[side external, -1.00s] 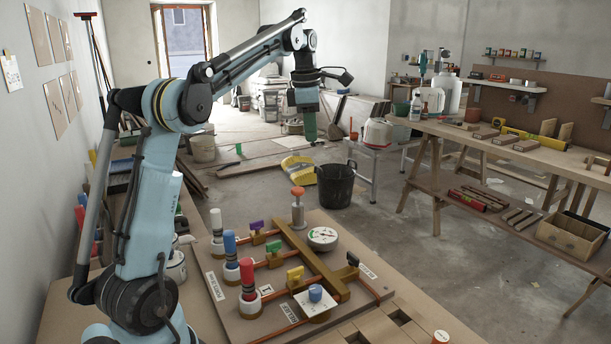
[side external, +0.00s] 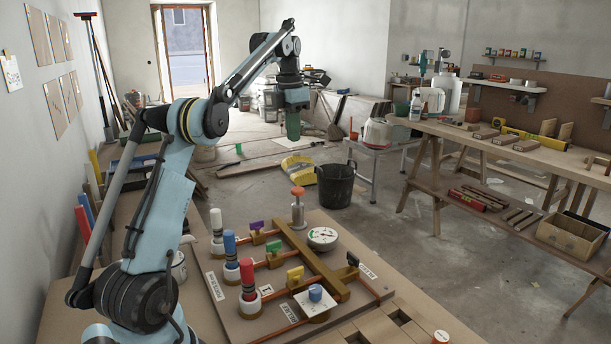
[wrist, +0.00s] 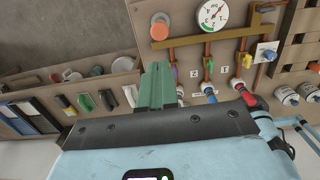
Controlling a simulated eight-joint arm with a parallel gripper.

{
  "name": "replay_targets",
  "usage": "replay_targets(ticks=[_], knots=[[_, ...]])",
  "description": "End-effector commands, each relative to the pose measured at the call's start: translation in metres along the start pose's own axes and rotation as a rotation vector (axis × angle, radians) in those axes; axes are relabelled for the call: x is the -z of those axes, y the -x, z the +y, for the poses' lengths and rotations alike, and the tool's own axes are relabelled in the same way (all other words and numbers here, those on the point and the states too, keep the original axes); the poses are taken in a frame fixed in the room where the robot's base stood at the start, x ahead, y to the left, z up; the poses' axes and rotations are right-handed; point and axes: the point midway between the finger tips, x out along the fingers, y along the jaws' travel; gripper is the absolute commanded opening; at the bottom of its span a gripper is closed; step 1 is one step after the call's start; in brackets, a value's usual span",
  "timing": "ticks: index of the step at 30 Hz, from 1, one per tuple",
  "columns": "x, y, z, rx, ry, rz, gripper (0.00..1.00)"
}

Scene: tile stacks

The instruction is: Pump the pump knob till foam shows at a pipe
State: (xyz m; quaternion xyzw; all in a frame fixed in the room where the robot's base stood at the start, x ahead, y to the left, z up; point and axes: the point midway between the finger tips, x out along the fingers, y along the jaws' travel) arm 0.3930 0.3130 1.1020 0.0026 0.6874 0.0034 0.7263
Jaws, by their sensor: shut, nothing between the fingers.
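The pump knob (side external: 297,191) is an orange-red disc on top of a grey cylinder, upright at the back of the pipe board (side external: 233,327). In the wrist view the knob (wrist: 159,27) shows just above the fingertips in the picture. My gripper (side external: 293,136) hangs in the air above and behind the knob, apart from it. Its green fingers are shut with nothing between them; they also show in the wrist view (wrist: 157,72). Copper pipes run to upright ends with white (side external: 216,220), blue (side external: 230,243) and red (side external: 247,274) tops, along the board's left side.
A round gauge (side external: 323,236) stands right of the knob. Purple (side external: 256,226), green (side external: 273,247), yellow (side external: 294,274) and black (side external: 352,259) valve handles stand along the pipes. A blue knob (side external: 315,292) sits on a white plate. The air around my gripper is clear.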

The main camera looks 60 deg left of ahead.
Motion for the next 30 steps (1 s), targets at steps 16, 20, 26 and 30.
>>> replay_targets(ticks=[16,20,26,30], knots=[[0.000,-0.065,-0.001,0.000,-0.001,0.000,0.00],[0.000,-0.086,0.000,0.000,-0.001,0.000,0.00],[0.000,-0.114,-0.001,-0.001,-0.001,0.000,0.00],[0.000,-0.127,-0.001,-0.001,-0.001,-0.001,0.00]])
